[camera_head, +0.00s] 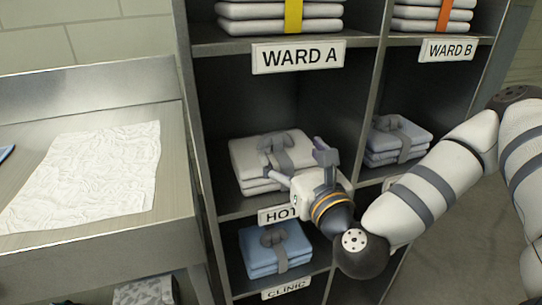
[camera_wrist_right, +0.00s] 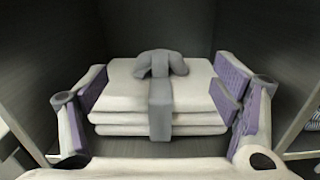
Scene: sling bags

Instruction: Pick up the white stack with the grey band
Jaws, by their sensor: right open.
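The white stack with the grey band (camera_head: 248,155) lies in the middle-left shelf compartment, above a label that is partly hidden and begins "HOT". In the right wrist view the white stack (camera_wrist_right: 120,97) is centred, its folded layers bound by a grey band with a knot (camera_wrist_right: 160,70) on top. My right gripper (camera_head: 300,168) is open at the front of this compartment. In the right wrist view its purple-padded fingers (camera_wrist_right: 162,95) stand to the left and right of the stack; whether they touch it I cannot tell. My left gripper is not in view.
Compartment walls (camera_head: 200,150) enclose the stack on both sides. Stacks with yellow (camera_head: 293,15) and orange (camera_head: 445,15) bands are above. A metal table (camera_head: 175,190) with a white cloth (camera_head: 95,170) stands left.

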